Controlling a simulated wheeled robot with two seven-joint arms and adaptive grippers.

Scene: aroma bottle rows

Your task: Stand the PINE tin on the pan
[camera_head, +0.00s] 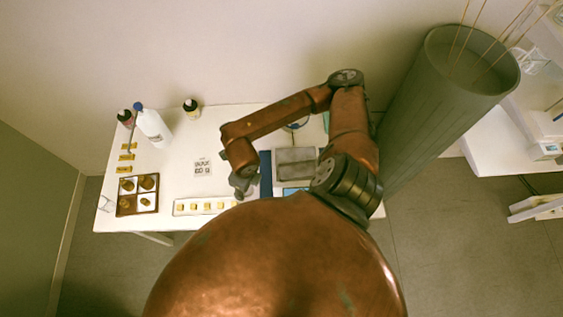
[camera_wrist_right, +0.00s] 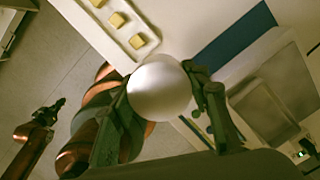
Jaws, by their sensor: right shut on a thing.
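My right gripper (camera_wrist_right: 160,88) is shut on a pale, round, silvery tin (camera_wrist_right: 158,90) in the right wrist view, its fingers on either side. No label on the tin can be read. In the head view my right gripper (camera_head: 243,184) is over the table, left of the blue strip, and the tin is hard to make out there. A grey metal pan (camera_head: 296,157) lies right of the blue strip; it also shows in the wrist view (camera_wrist_right: 262,108), apart from the tin. My left gripper (camera_wrist_right: 40,120) shows small at the wrist view's left, its jaws unclear.
A tray of yellow cubes (camera_head: 178,208) lies at the table's front edge. A compartment box (camera_head: 120,210), a white bottle (camera_head: 153,127) and dark bottles (camera_head: 191,107) stand left. A printed card (camera_head: 202,167) lies mid-table. A tall grey bin (camera_head: 430,110) stands right.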

